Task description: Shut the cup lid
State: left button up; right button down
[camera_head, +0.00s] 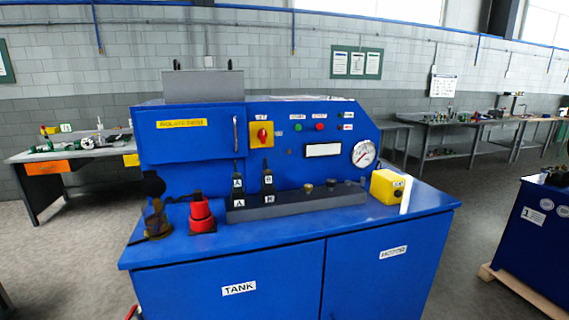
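A small dark brown cup-like fitting (157,222) stands at the left end of the blue bench top. A dark round piece (153,185) sits above it, against the blue panel; it looks like a raised lid, but it is too small to be sure. A red cup-shaped piece (202,216) with a dark upper part stands just to its right, apart from it. Neither of my grippers is in view.
The blue bench (405,212) carries a dark block (300,204) with two black levers, a yellow box (387,187) and a gauge (364,153). A closed blue door (190,140) has a handle. Workbenches stand behind. Floor space shows on both sides.

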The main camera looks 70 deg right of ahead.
aim_at(153, 186)
jog(key=z, duration=1.25)
